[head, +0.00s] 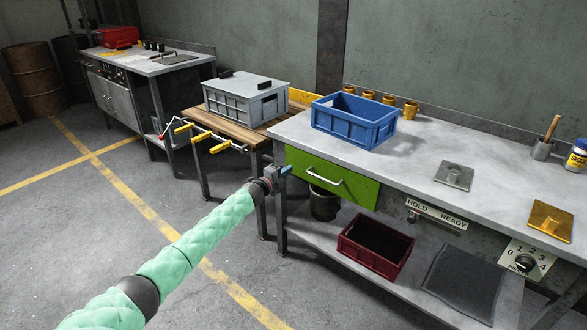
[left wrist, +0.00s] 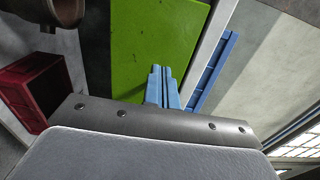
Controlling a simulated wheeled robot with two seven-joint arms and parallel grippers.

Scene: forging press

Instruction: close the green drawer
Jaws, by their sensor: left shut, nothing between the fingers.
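The green drawer front (head: 345,185) sits under the left end of the grey workbench top, with a pale bar handle (head: 324,177) across it. It looks close to flush with the bench edge, and no drawer interior shows; I cannot tell if it is fully in. My left gripper (head: 287,170) is shut and empty, its blue fingertips at the left end of the drawer front. In the left wrist view the shut blue fingers (left wrist: 161,88) point at the green front (left wrist: 145,40). Whether they touch it is unclear. My right gripper is not in view.
A blue crate (head: 355,126) stands on the bench (head: 430,150) above the drawer. A dark red bin (head: 377,246) sits on the lower shelf. A wooden table with a grey crate (head: 246,101) and yellow-handled bars stands left. Floor in front is open.

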